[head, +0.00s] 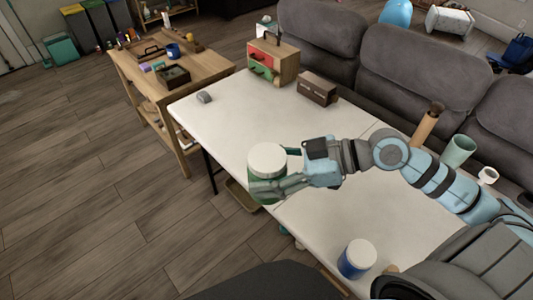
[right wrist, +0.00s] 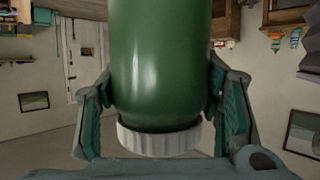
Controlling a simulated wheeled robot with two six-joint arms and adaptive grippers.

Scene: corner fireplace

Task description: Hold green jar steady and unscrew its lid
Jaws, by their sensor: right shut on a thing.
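The green jar (head: 262,188) with its white lid (head: 267,158) stands upright at the table's near left edge in the head view. My right gripper (head: 278,182) is shut on the jar's body, reaching it from the right. In the right wrist view, which is upside down, the green jar body (right wrist: 168,60) fills the middle between the two fingers. The ribbed white lid (right wrist: 160,140) sits on the jar's end. I cannot tell whether the jar's base touches the table. My left gripper is not in view.
The white table (head: 225,117) is mostly clear at its far left. A blue jar with a white lid (head: 357,258) stands near the front edge. A brown box (head: 317,88), a small drawer cabinet (head: 285,65), a green cup (head: 458,150) and a white cup (head: 487,175) stand farther back.

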